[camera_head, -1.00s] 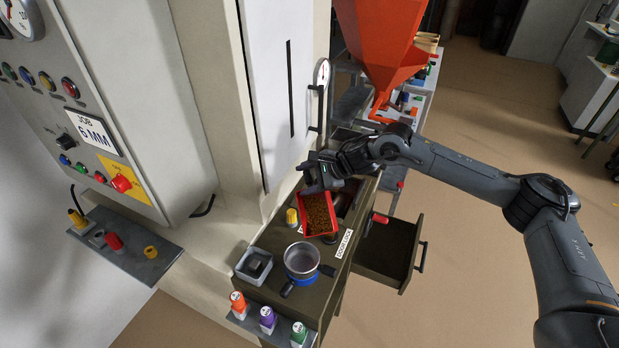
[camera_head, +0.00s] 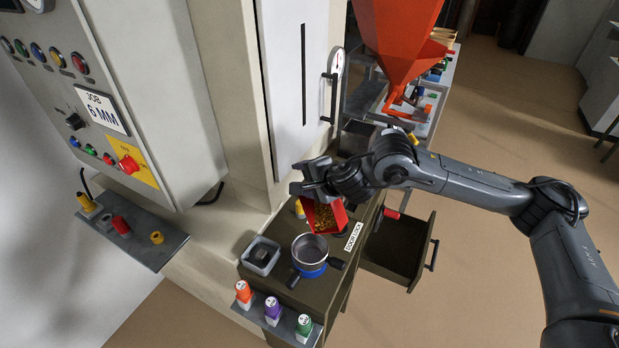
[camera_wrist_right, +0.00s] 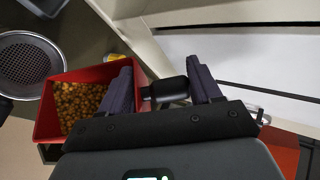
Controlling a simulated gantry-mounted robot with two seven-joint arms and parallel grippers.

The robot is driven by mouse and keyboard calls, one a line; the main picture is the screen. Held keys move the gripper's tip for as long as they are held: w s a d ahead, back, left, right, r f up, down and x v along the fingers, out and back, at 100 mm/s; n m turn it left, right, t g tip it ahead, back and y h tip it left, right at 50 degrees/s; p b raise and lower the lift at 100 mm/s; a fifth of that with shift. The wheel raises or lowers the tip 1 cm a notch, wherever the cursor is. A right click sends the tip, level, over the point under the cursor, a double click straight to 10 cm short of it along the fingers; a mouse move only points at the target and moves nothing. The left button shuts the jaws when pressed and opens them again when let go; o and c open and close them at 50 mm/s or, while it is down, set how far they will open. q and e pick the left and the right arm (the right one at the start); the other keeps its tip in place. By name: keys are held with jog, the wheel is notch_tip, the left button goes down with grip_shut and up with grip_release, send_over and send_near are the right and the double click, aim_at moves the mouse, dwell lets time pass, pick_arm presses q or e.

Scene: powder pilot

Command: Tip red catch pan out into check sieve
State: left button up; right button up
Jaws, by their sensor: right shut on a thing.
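The red catch pan (camera_head: 336,217) holds brownish-yellow granules (camera_head: 322,216). My right gripper (camera_head: 308,184) is shut on the pan's dark handle and holds the pan up, tilted, just behind the check sieve (camera_head: 310,252). The sieve is a round metal bowl with a blue base, upright on the dark bench top. In the right wrist view my right gripper (camera_wrist_right: 163,90) has its fingers either side of the black handle (camera_wrist_right: 168,91). The red pan (camera_wrist_right: 47,118) with its granules is left of them, and the sieve's mesh (camera_wrist_right: 30,62) shows at the upper left. My left gripper is not in view.
A grey tray (camera_head: 250,266) with a dark block stands left of the sieve. Orange, purple and green-topped bottles (camera_head: 273,309) stand on a front ledge. An open drawer (camera_head: 395,252) sticks out at right. The tall machine column (camera_head: 230,90) rises close behind at left.

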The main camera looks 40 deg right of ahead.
jog(key=s+a+f+n+t+h, duration=0.2)
jog(key=a+n+t+h, duration=0.1)
jog(key=a, duration=0.4)
jog(key=s+a+f+n+t+h+b, duration=0.1)
jog(key=s+a+n+t+h, duration=0.1)
jog(key=a, duration=0.4)
jog(key=shift+s+a+f+n+t+h, duration=0.4)
jog(key=shift+s+n, duration=0.3)
jog(key=shift+n, duration=0.2)
dwell(0.4)
dwell(0.3)
jog(key=shift+r, duration=0.1)
